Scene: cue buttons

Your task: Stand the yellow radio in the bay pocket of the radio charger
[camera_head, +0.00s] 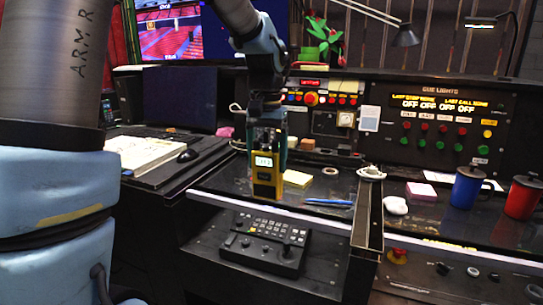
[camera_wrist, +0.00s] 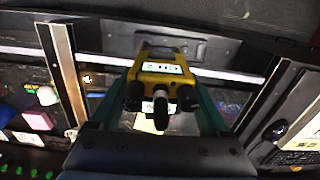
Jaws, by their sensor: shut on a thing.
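The yellow radio (camera_head: 266,178) is black and yellow with a lit label or screen facing the head camera. It hangs about upright over the desk near its front edge; whether its base touches anything is unclear. My gripper (camera_head: 268,143) is shut on the radio's upper part, with a teal finger on either side. In the wrist view my gripper (camera_wrist: 158,108) holds the radio (camera_wrist: 165,68), and its black knobs and stubby antenna point toward the camera. I cannot make out the radio charger or its bay pocket for certain in either view.
A raised divider (camera_head: 368,215) stands further right, with blue (camera_head: 466,187) and red (camera_head: 522,197) mugs beyond. A button box (camera_head: 262,242) sits lower in front.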

